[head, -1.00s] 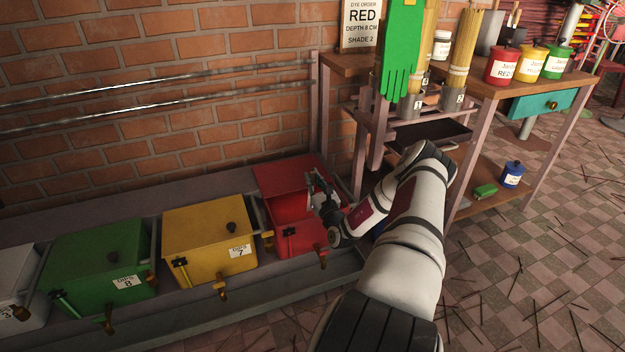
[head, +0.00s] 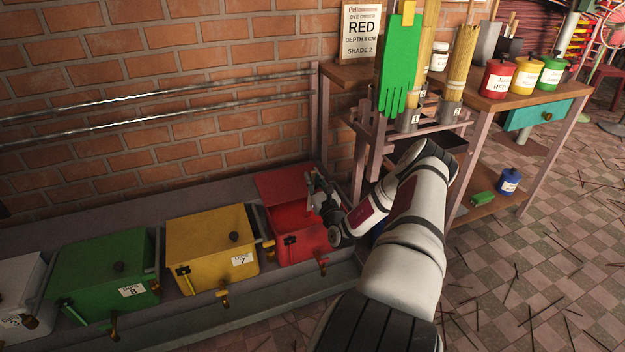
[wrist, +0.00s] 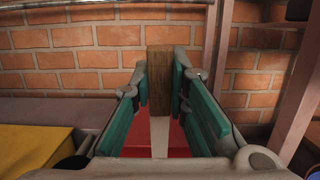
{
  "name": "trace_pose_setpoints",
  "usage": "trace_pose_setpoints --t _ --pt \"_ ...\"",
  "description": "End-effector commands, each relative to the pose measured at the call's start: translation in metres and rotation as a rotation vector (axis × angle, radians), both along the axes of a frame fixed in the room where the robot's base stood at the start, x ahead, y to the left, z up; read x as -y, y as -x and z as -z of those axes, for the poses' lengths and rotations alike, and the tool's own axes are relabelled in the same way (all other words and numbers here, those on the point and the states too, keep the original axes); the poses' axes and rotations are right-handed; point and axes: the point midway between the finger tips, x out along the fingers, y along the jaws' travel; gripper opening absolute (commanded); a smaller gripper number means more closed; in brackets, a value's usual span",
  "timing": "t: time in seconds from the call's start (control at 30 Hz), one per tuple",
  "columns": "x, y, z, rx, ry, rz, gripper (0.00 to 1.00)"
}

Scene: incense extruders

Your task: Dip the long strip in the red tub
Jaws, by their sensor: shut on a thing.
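The red tub (head: 302,247) stands at the right end of the row, its red lid raised at the back and its inside partly visible. My gripper (head: 318,190) is above the tub's right side. In the wrist view my gripper (wrist: 160,88) is shut on a brown, wood-like end piece (wrist: 160,65). A pale narrow strip (wrist: 159,135) shows below that piece, in front of the red of the tub (wrist: 135,152). The strip's lower end is hidden by my gripper body, so I cannot tell whether it touches the dye.
A yellow tub (head: 205,250) and a green tub (head: 100,275), both closed, stand to the left. A wooden bench (head: 350,74) with jars and bundled sticks stands to the right, a green glove (head: 400,65) hanging at its front. A brick wall (head: 150,50) is behind.

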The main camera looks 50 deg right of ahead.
Motion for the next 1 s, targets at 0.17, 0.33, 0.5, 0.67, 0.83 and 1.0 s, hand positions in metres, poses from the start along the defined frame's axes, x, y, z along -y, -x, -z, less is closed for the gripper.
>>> trace_pose_setpoints --t 0.17,0.33,0.5,0.67,0.83,1.0 --pt "0.0 0.0 -0.02 0.0 0.0 0.0 0.02" --pt "0.0 0.0 -0.035 0.0 0.0 0.0 0.02" --pt "0.0 0.0 -0.05 0.0 0.0 0.0 0.02" --pt "0.0 0.0 -0.063 0.0 0.0 0.0 0.02" --pt "0.0 0.0 -0.065 0.0 0.0 0.0 0.02" --pt "0.0 0.0 -0.064 0.0 0.0 0.0 0.02"
